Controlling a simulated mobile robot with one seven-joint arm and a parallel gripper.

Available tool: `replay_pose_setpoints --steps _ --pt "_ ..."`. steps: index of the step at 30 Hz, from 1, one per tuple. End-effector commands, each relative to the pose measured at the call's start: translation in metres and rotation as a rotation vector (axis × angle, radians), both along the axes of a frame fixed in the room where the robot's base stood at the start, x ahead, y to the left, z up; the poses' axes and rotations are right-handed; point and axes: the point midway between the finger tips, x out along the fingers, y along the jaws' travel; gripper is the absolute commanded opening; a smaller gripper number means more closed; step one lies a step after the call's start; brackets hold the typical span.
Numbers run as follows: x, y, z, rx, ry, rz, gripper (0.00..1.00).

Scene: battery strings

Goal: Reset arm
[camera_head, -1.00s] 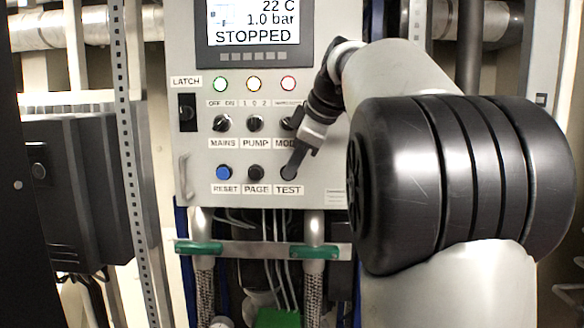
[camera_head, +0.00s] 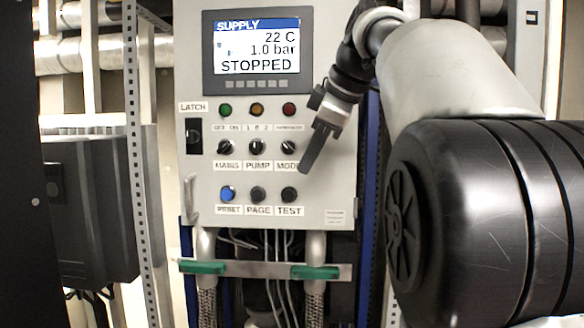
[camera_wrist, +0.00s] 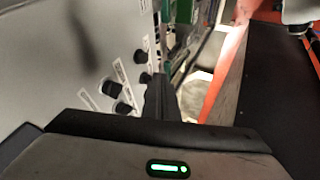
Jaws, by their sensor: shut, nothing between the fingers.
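My gripper (camera_head: 316,148) is shut and empty. In the head view it hangs in front of the right side of the grey control panel (camera_head: 335,60), right of the MODE knob (camera_head: 288,147) and above the TEST button (camera_head: 289,194), pointing down and left. I cannot tell the exact gap to the panel. In the wrist view the closed fingers (camera_wrist: 160,98) show at the middle, with dark knobs (camera_wrist: 112,90) on the panel to their left. My arm fills the right of the head view.
The panel's screen (camera_head: 257,50) reads SUPPLY, 22 C, 1.0 bar, STOPPED. The green, amber and red lamps look dim. The blue RESET button (camera_head: 228,194) is at lower left. A perforated metal post (camera_head: 137,150) and a dark box (camera_head: 95,205) stand left of the panel.

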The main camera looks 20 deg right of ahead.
Motion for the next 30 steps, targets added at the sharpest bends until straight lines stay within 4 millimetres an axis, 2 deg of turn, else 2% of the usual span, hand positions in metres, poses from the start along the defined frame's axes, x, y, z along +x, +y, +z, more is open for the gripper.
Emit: replay_pose_setpoints --steps 13,17,20,23,26,30 --pt "-0.001 0.000 0.000 0.002 0.001 -0.002 0.00" --pt "-0.012 0.007 -0.009 0.043 0.018 -0.055 0.00" --pt "-0.034 0.019 -0.029 0.115 0.056 -0.163 0.00" --pt "-0.066 0.038 -0.064 0.201 0.107 -0.311 0.00" --pt "-0.103 0.058 -0.108 0.269 0.152 -0.463 0.00" --pt "-0.156 0.080 -0.178 0.336 0.195 -0.661 0.00"
